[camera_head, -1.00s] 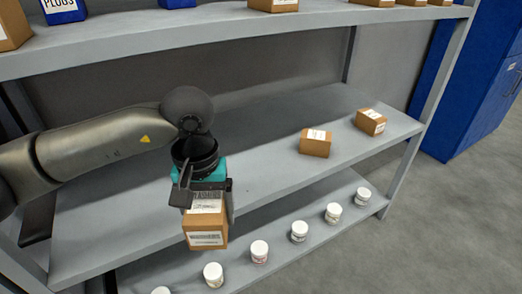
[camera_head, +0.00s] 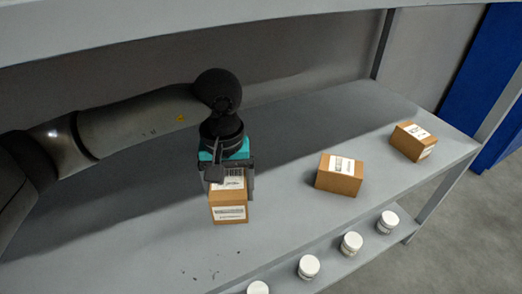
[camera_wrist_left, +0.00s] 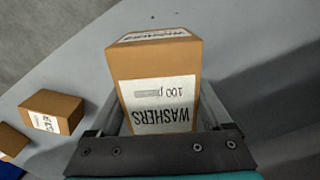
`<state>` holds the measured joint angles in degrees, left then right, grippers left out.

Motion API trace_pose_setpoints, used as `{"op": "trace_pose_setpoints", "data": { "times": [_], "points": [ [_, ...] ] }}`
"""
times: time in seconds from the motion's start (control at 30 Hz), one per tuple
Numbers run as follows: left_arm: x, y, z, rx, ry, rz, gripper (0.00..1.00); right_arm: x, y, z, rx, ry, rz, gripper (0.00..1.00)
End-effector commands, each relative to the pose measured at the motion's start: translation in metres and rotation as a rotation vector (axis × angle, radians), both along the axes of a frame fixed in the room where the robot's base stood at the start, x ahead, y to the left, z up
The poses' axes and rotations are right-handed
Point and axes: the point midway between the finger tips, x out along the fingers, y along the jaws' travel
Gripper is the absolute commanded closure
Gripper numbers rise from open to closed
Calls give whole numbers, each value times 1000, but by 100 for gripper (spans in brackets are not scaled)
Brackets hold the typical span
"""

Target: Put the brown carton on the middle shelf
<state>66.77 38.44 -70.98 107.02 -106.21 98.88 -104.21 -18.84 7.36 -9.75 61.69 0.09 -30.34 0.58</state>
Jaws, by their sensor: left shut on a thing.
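The brown carton (camera_head: 229,205) has white labels, and its label reads WASHERS in the left wrist view (camera_wrist_left: 158,80). My left gripper (camera_head: 230,180) comes down from above and is shut on the carton, with a finger on either side. The carton is at the middle shelf (camera_head: 130,232), left of two other cartons. I cannot tell whether its bottom touches the shelf. My right gripper is not in view.
Two similar brown cartons, one nearer (camera_head: 337,180) and one farther right (camera_head: 408,145), stand on the same shelf. White jars (camera_head: 351,243) line the shelf below. The upper shelf (camera_head: 200,30) hangs above my arm. A blue cabinet (camera_head: 478,75) stands beyond.

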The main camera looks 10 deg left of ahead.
Motion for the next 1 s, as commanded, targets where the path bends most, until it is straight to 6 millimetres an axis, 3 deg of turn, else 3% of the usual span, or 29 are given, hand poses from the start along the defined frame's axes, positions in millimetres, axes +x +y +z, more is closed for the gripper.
{"op": "trace_pose_setpoints", "data": {
  "times": [0.4,0.57,0.83,1.0],
  "points": [
    [-1,0,-54,-1,2,1,100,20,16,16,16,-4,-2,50],
    [0,0,-62,-1,0,0,100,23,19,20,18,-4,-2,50],
    [-1,0,-94,-2,2,0,100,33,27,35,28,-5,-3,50],
    [0,-1,-100,-3,-1,-1,100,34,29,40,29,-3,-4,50]
  ]
}}
